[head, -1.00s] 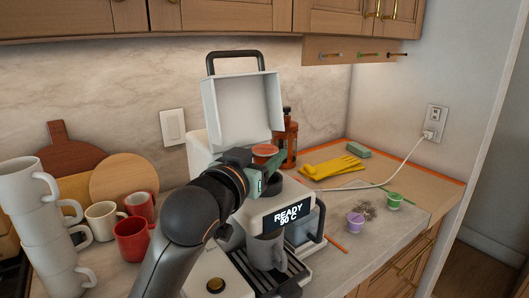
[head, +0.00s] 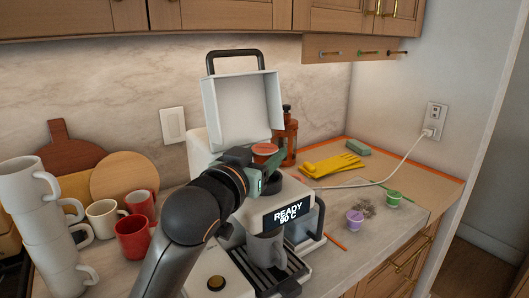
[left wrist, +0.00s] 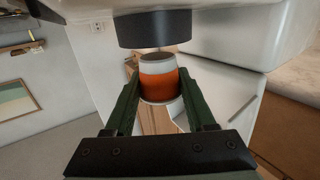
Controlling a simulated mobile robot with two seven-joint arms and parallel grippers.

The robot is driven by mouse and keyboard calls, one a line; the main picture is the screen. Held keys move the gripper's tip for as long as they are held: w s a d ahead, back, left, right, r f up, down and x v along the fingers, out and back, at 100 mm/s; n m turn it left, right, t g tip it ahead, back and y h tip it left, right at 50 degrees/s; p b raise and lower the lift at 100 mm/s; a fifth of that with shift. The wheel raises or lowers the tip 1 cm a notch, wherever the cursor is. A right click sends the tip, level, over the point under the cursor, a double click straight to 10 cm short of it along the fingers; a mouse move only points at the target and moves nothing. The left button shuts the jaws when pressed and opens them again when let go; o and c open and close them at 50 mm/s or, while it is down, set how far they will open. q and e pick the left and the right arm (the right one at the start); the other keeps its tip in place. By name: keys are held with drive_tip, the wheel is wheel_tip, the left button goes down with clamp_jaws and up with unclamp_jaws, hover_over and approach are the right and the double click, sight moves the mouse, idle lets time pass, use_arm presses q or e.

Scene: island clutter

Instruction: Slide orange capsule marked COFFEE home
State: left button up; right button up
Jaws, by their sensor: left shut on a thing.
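The orange capsule (head: 265,150) is held by my left gripper (head: 268,160) above the coffee machine (head: 248,222), in front of its raised white lid (head: 236,108). In the left wrist view the capsule (left wrist: 160,82) shows an orange band and pale ends between the two green fingers, which are shut on it. No COFFEE marking is legible. A dark round part (left wrist: 155,28) of the machine is close to the capsule in that view. A dark ring on the machine top is partly hidden behind my gripper. My right gripper is not in view.
A grey mug (head: 266,250) stands under the READY display. Left are stacked white mugs (head: 40,215), red mugs (head: 133,238) and boards (head: 72,155). Right are a brown bottle (head: 290,137), yellow gloves (head: 332,165), purple (head: 355,220) and green (head: 393,199) capsules, and a white cord.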

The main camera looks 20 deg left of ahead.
use_arm(q)
drive_tip(key=shift+p, duration=0.65)
idle(0.8)
drive_tip(key=shift+f+b, duration=0.6)
drive_tip(key=shift+f, duration=0.45)
drive_tip(key=shift+f, duration=0.1)
